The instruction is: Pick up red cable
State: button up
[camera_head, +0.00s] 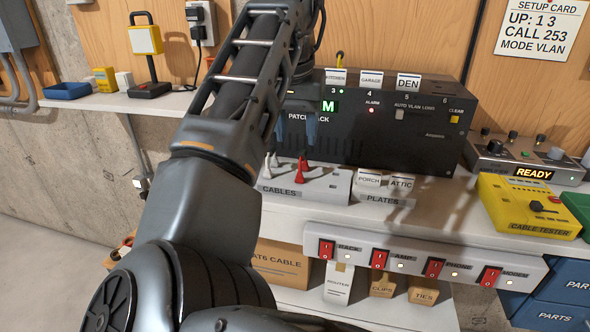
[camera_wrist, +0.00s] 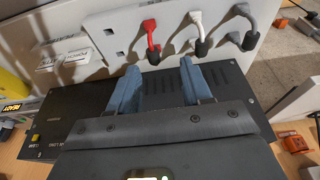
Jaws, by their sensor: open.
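The red cable (camera_head: 302,172) stands upright in the white block marked CABLES (camera_head: 330,187), in front of the black patch rack. In the wrist view the red cable (camera_wrist: 152,40) has a red upper part and a dark lower end, with a pale cable and a grey cable to its right. My gripper (camera_head: 296,130) is open and empty. Its two blue-grey fingers in the wrist view (camera_wrist: 158,68) point toward the block, with the red cable just beyond the tips and roughly between them. I cannot tell the exact gap.
The patch rack (camera_head: 400,135) stands close behind the block. The plates holder (camera_head: 385,190) is to the right, and a yellow cable tester (camera_head: 525,205) lies farther right. A switch strip (camera_head: 410,257) runs along the shelf front. My arm hides part of the shelf.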

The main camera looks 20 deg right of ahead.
aim_at(303, 151)
jog(key=shift+s+d+p+x, duration=0.1)
jog(key=shift+d+p+x, duration=0.1)
jog(key=shift+x, duration=1.7)
jog(key=shift+s+d+p+x, duration=0.15)
jog(key=shift+x, duration=1.8)
grip_shut()
